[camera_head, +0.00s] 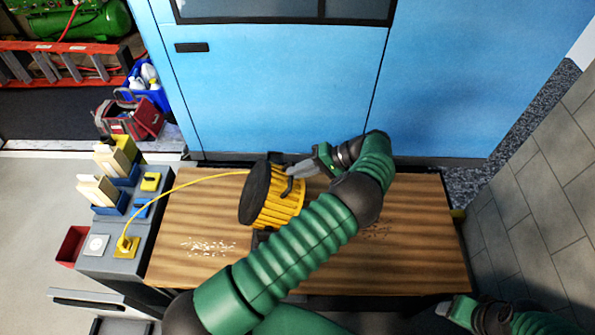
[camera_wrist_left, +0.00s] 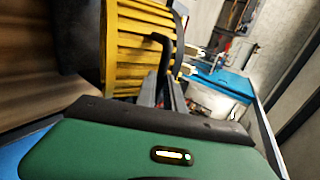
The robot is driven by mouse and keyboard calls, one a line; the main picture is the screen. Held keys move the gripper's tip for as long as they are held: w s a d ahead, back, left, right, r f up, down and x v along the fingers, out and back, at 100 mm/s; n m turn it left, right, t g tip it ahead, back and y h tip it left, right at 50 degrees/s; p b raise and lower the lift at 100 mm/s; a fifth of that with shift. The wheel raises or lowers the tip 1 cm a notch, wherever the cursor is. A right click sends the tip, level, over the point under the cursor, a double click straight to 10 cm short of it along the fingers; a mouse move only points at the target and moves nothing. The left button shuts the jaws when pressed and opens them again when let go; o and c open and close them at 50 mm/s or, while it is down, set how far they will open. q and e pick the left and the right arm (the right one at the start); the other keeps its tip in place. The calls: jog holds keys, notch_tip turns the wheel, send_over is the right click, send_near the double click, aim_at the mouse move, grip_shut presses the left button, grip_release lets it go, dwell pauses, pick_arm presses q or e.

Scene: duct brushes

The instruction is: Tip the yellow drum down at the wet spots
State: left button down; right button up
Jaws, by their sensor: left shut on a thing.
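The yellow ribbed drum (camera_head: 277,208) is over the middle of the wooden table, on its side, with its black round end facing left. My left gripper (camera_head: 295,170) is at its upper right, shut on its dark handle. The wrist view shows the drum's yellow ribs (camera_wrist_left: 138,45) and the black handle at my left gripper's fingers (camera_wrist_left: 168,88). Pale speckled spots (camera_head: 208,246) lie on the table left of the drum. Darker specks (camera_head: 376,232) lie to its right, partly behind my arm. My right gripper (camera_head: 443,308) is at the lower right; its fingers are unclear.
A yellow cord (camera_head: 185,185) runs from near the drum to a yellow block (camera_head: 126,246) on the grey side unit. Brushes in blue holders (camera_head: 110,203) stand there. A blue cabinet (camera_head: 280,90) borders the wooden table (camera_head: 420,265) behind. The table's right part is mostly clear.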

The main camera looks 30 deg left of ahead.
pick_arm(q)
jog(key=c, duration=1.6)
grip_release()
jog(key=shift+d+f, duration=0.25)
jog(key=shift+f, duration=0.2)
jog(key=shift+o, duration=0.7)
jog(key=shift+w, duration=0.1)
jog(key=shift+d+r, duration=0.1)
jog(key=b+v, duration=0.2)
jog(key=v, duration=0.5)
jog(key=shift+w+d+b, duration=0.25)
jog(key=shift+b, duration=0.05)
jog(key=shift+a, duration=0.1)
